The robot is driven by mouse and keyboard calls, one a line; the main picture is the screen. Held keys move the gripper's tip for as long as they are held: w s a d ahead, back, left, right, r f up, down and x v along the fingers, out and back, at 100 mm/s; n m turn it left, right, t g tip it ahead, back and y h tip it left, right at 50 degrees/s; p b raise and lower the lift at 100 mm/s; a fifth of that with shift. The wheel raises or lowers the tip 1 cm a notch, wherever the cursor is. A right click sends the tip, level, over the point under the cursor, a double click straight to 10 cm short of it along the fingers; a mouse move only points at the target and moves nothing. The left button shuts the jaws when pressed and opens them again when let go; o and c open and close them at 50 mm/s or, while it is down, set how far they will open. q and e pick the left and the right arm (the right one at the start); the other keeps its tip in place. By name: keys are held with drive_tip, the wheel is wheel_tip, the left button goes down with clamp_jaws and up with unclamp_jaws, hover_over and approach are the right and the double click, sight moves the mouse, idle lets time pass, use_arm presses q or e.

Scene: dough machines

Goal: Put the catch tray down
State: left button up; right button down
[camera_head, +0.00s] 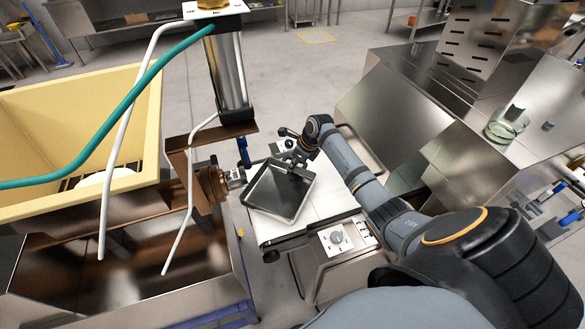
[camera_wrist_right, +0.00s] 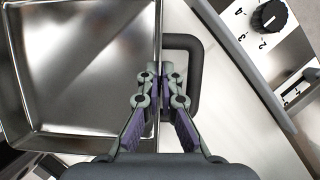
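The catch tray (camera_head: 278,193) is a square, shallow metal tray with a dark inside and a bright rim. In the head view it is over the white belt surface (camera_head: 325,200), at the middle; I cannot tell whether it touches it. It also fills the left of the right wrist view (camera_wrist_right: 80,65) and looks empty. My right gripper (camera_head: 292,160) is at the tray's far edge. In the right wrist view its fingertips (camera_wrist_right: 166,75) close on the tray's side wall, beside a black loop handle (camera_wrist_right: 190,42). My left gripper is not in view.
A yellow hopper (camera_head: 130,105) and brown frame stand left of the tray, with a green hose (camera_head: 130,98) above. A control panel with a knob (camera_head: 336,238) is at the belt's near end. Steel machines (camera_head: 400,115) stand to the right. Bare floor lies behind.

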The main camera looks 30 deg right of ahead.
drive_tip(key=shift+a, duration=0.15)
drive_tip(key=c, duration=1.5)
unclamp_jaws()
drive_tip(key=shift+f, duration=0.1)
drive_tip(key=shift+r, duration=0.4)
drive_tip(key=v, duration=1.1)
drive_tip(key=shift+s+r, duration=0.2)
drive_tip(key=shift+r, duration=0.05)
